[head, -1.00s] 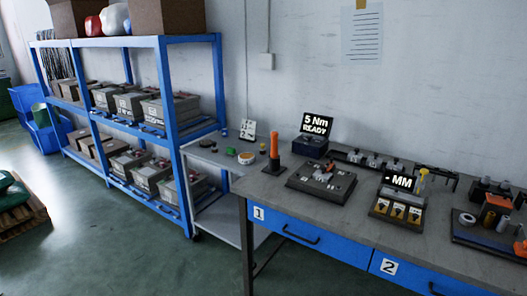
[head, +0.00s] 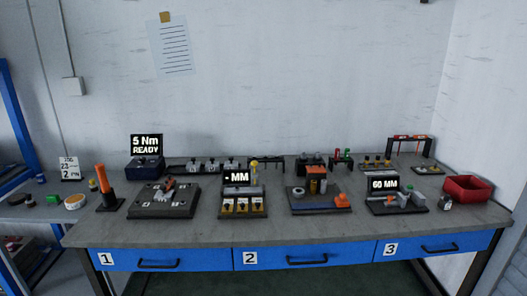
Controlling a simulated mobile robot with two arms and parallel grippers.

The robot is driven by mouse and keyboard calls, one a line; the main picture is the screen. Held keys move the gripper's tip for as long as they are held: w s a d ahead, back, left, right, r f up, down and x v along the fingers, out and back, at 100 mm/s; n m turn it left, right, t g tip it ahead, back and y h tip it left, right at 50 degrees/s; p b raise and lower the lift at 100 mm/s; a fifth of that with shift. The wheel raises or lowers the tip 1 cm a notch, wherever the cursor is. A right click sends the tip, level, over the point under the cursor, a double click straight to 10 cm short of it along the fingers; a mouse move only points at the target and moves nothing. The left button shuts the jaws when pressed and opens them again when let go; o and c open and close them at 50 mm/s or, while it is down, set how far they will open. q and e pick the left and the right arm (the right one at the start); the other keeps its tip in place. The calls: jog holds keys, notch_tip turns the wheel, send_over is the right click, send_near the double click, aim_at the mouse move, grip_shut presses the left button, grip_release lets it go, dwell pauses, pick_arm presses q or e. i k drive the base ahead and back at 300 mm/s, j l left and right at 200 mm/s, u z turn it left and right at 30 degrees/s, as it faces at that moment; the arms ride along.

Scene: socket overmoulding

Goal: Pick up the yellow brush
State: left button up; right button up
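A small yellow upright item (head: 254,164) stands behind the right edge of the "MM" display on the workbench, above drawer 2. It may be the yellow brush, but it is too small to tell for certain. Its lower part is partly hidden by the display unit (head: 238,178). Neither of my grippers is in view.
The grey workbench (head: 190,229) has blue drawers and a bare front strip. An orange upright tool (head: 102,182) stands at left, and a dark fixture plate (head: 160,208) lies beside it. A "60 MM" gauge (head: 384,184) and a red bin (head: 468,188) are at right.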

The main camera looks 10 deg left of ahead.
aim_at(93, 187)
jog(key=j+z, duration=0.4)
jog(key=j, duration=0.35)
jog(key=j+z, duration=0.45)
jog(key=j, duration=0.35)
